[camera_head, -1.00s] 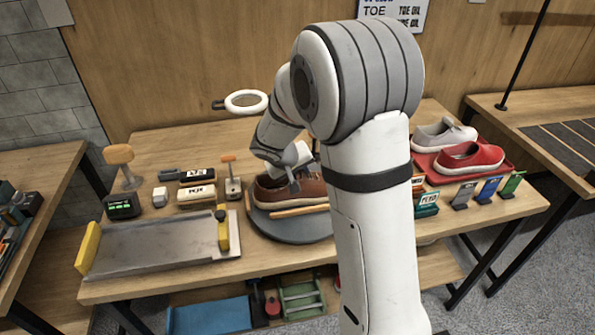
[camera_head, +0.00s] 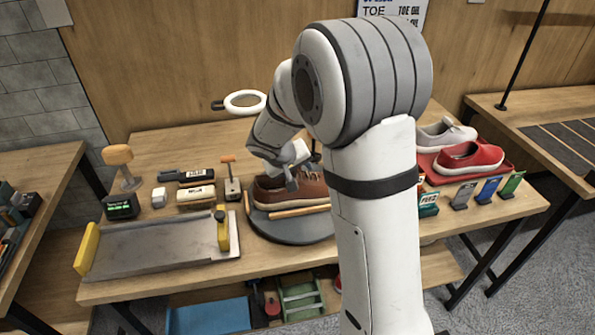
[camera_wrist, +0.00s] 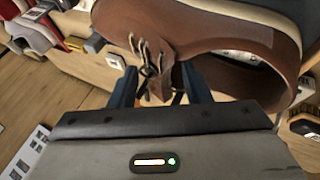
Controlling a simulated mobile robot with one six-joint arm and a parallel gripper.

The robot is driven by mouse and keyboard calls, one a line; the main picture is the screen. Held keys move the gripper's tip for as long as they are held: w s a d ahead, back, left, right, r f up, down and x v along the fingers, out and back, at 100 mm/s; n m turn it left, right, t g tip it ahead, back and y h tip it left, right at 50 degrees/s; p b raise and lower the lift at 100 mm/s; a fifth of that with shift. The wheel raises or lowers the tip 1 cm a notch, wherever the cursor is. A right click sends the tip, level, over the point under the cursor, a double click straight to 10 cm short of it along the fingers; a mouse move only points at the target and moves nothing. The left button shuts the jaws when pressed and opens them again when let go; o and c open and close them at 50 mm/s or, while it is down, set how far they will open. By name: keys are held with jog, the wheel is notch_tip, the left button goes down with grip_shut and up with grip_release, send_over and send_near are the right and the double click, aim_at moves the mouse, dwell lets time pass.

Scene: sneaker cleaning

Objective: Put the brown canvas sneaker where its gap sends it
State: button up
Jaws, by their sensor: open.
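The brown sneaker (camera_head: 308,190) sits on the grey round stand (camera_head: 290,232) on the middle table, its right part hidden behind my arm. My gripper (camera_head: 292,184) is over the shoe's upper, pointing down. In the wrist view, the two dark blue fingers of my gripper (camera_wrist: 158,85) are apart. The brown upper of the sneaker (camera_wrist: 215,25), with its laces and a loose flap, shows between and beyond them. The shoe opening lies toward the right. I cannot tell whether the fingers touch the shoe.
A metal tray (camera_head: 160,245) with yellow ends lies at the front left. Brushes, a small block and a green-lit device (camera_head: 121,207) stand behind it. A red sneaker (camera_head: 468,158) and a white sneaker (camera_head: 440,134) sit on a red tray at right, behind several coloured cards (camera_head: 488,189).

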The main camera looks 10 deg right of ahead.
jog(key=b+v, duration=0.1)
jog(key=v, duration=1)
jog(key=s+d+g+y, duration=0.1)
jog(key=s+d+y, duration=0.1)
jog(key=s, duration=1)
jog(key=s+d+m+g+y, duration=0.1)
jog(key=s+d+y, duration=0.1)
jog(key=s, duration=0.9)
jog(key=shift+s+d+f+y, duration=0.25)
jog(key=shift+s+d+y, duration=0.15)
jog(key=shift+y, duration=0.1)
